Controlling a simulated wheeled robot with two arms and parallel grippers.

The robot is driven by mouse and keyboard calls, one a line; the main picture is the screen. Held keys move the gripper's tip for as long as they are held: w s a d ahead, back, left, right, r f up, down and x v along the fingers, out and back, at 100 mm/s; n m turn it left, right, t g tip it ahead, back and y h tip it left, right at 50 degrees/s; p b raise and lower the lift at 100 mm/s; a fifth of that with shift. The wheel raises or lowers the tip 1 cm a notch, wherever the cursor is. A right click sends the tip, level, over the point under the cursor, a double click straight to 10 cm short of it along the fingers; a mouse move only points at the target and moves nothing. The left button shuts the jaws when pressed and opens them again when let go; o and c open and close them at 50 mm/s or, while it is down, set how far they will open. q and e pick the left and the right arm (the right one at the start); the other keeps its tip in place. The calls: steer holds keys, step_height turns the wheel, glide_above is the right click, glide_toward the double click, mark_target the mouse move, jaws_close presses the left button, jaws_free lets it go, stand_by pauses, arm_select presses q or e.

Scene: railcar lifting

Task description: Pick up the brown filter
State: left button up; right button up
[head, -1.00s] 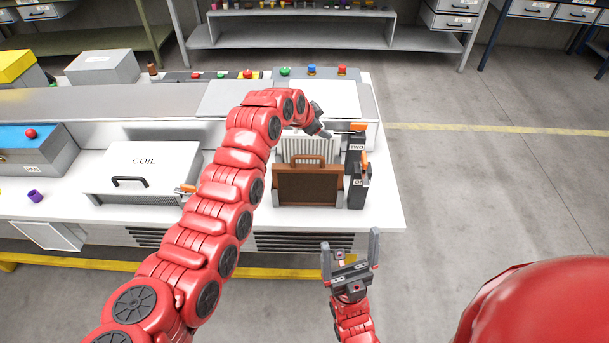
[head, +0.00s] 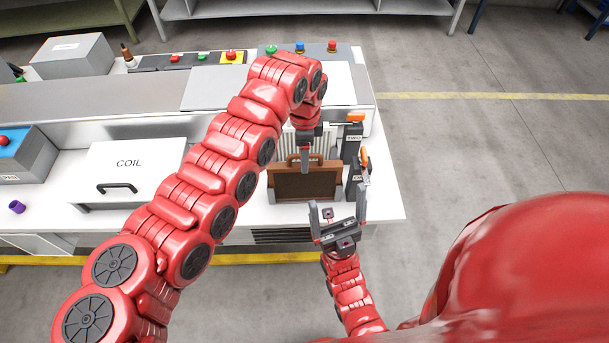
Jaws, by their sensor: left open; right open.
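The brown filter (head: 301,184) stands upright near the front edge of the white workbench, with a handle on its top. My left gripper (head: 305,166) points down over the filter's top, at its handle, and covers part of it. It is open, and I cannot tell whether it touches the handle. My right gripper (head: 338,208) is open and empty, pointing up in front of the bench edge, just below and right of the filter in the picture.
Black blocks with orange levers (head: 354,142) stand close to the filter's right. A white ribbed part (head: 294,138) is behind it. The white COIL box (head: 130,165) is to the left, beyond my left arm. Bare floor (head: 470,150) lies right of the bench.

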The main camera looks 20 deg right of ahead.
mark_target(305, 177)
arm_select(q)
step_height(305, 177, down, 2)
steer(key=shift+f+p, duration=0.1)
steer(key=shift+p, duration=0.2)
step_height(305, 177, down, 6)
steer(key=p, duration=0.2)
steer(key=shift+w+p, duration=0.1)
steer(key=shift+p, duration=0.3)
jaws_close()
